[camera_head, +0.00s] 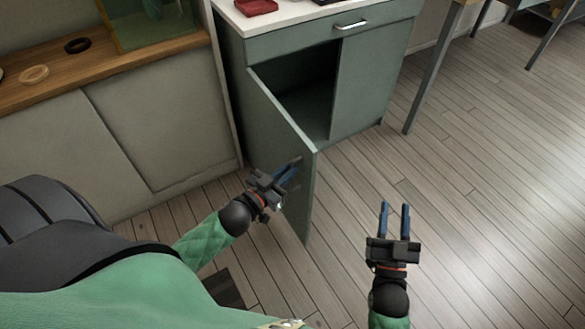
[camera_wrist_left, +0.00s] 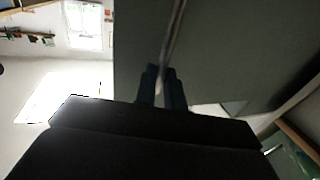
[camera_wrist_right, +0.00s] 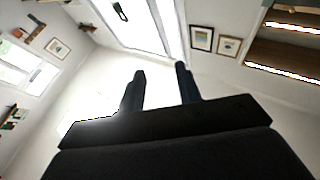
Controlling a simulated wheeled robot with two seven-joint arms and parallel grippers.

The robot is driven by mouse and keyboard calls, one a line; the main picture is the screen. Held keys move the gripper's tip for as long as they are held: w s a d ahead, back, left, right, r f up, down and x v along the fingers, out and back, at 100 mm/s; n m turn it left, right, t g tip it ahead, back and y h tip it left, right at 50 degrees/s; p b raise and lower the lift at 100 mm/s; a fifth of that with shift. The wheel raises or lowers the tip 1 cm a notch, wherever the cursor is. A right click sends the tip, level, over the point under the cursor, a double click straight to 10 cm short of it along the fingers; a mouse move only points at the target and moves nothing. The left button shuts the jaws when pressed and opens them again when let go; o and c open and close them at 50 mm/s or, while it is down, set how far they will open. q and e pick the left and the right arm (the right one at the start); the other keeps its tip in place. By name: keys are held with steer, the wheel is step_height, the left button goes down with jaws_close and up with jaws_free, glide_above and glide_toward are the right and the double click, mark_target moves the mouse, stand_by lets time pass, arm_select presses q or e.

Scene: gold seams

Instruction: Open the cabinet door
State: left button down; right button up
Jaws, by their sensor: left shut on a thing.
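The grey-green cabinet (camera_head: 375,75) stands at the top middle of the head view. Its left door (camera_head: 268,128) is swung well open toward me, and the dark inside (camera_head: 305,95) shows behind it. My left gripper (camera_head: 292,168) is at the door's outer face, near its free edge. In the left wrist view, its fingers (camera_wrist_left: 161,78) are shut on a thin metal bar, the door handle (camera_wrist_left: 175,35), with the door behind it. My right gripper (camera_head: 394,208) is open and empty above the floor, right of the door. Its fingers also show apart in the right wrist view (camera_wrist_right: 160,85).
A drawer with a handle (camera_head: 350,24) sits above the door, and a red tray (camera_head: 257,6) lies on the white top. A low wooden-topped unit (camera_head: 110,70) stands left of the cabinet. Table legs (camera_head: 430,75) stand at right. The wooden floor (camera_head: 490,200) is clear there.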

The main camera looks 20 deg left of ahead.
arm_select(q)
steer(key=shift+a, duration=0.35)
arm_select(e)
steer(key=shift+f, duration=0.65)
arm_select(q)
steer(key=c, duration=1.5)
jaws_free()
arm_select(e)
steer(key=shift+a, duration=0.1)
arm_select(q)
steer(key=shift+s, duration=0.1)
